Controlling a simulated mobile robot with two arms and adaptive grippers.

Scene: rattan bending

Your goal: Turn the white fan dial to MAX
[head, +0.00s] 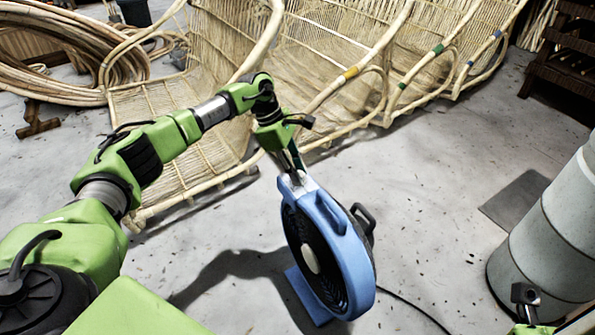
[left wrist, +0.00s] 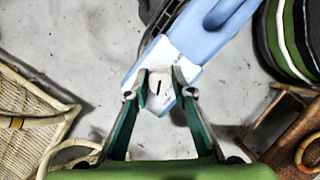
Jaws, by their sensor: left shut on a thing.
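The blue fan (head: 357,262) stands upright on the floor, its round dark grille facing left. My left gripper (head: 293,178) reaches down to the white panel at its top. In the left wrist view, the white dial (left wrist: 160,84) with a short black line sits on the white panel (left wrist: 160,132) between the two fingertips of my left gripper (left wrist: 160,78), which is shut on it. The line runs roughly up and down in that view. The panel's markings are too small to read. At the bottom right of the head view only part of my right arm shows; its fingertips are hidden.
Rattan chair frames (head: 345,72) stand behind the fan, and coiled rattan poles (head: 75,62) lie at upper left. A grey cylinder (head: 553,235) stands at right. A black cord trails from the fan. Bare floor lies between fan and cylinder.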

